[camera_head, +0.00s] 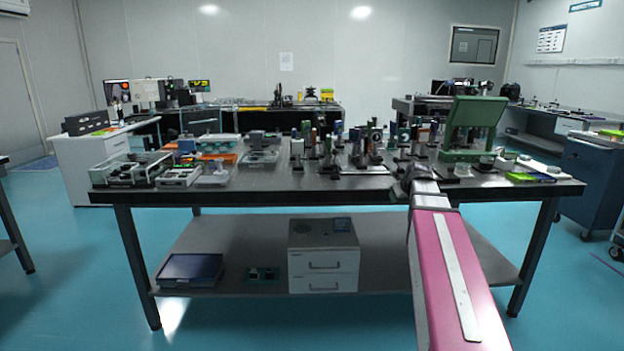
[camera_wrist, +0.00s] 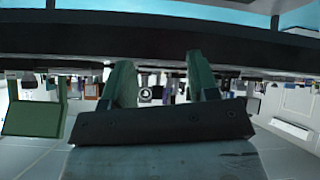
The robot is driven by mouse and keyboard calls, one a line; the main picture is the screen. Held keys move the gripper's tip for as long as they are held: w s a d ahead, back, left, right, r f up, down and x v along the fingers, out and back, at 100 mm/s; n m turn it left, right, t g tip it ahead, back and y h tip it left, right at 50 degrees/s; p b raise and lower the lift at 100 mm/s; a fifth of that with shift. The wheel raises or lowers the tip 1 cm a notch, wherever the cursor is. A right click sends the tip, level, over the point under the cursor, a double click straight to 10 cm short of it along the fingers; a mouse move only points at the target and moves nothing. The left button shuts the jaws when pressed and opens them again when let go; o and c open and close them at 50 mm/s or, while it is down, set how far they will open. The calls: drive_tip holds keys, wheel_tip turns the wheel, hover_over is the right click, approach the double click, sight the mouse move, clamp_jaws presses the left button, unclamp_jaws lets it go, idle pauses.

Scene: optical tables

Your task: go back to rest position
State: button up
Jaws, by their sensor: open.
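My arm reaches forward from the lower right in the head view, its pink link ending at the front edge of the optical table (camera_head: 250,194). My gripper (camera_head: 414,172) is at that edge, small and dark there, its fingers hard to make out. In the wrist view, my gripper (camera_wrist: 160,68) shows two green fingers spread apart with nothing held between them. The table's dark edge (camera_wrist: 100,38) crosses just beyond the fingertips in that view, which looks upside down. Whether the fingers touch the table cannot be told.
Several optical mounts (camera_head: 360,148) crowd the tabletop's middle. An open green case (camera_head: 472,125) stands at the right, clear boxes (camera_head: 135,170) at the left. A white drawer unit (camera_head: 323,258) sits on the lower shelf. A blue cabinet (camera_head: 590,180) stands right. Floor in front is clear.

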drive_tip(key=s+a+f+m+g, duration=0.1)
drive_tip(key=s+a+f+g, duration=0.2)
drive_tip(key=s+f, duration=0.5)
drive_tip(key=s+a+f+m+g, duration=0.1)
drive_tip(key=s+a+f+g, duration=0.2)
drive_tip(key=f, duration=0.9)
drive_tip(key=s+a+f+m+g, duration=0.1)
drive_tip(key=s+a+f+g, duration=0.2)
drive_tip(key=s+a+f, duration=0.4)
drive_tip(key=s+f, duration=0.2)
drive_tip(key=s, duration=0.3)
drive_tip(key=shift+s+a+f+m, duration=0.25)
drive_tip(key=shift+s+f+m, duration=0.05)
drive_tip(key=shift+f+m, duration=0.1)
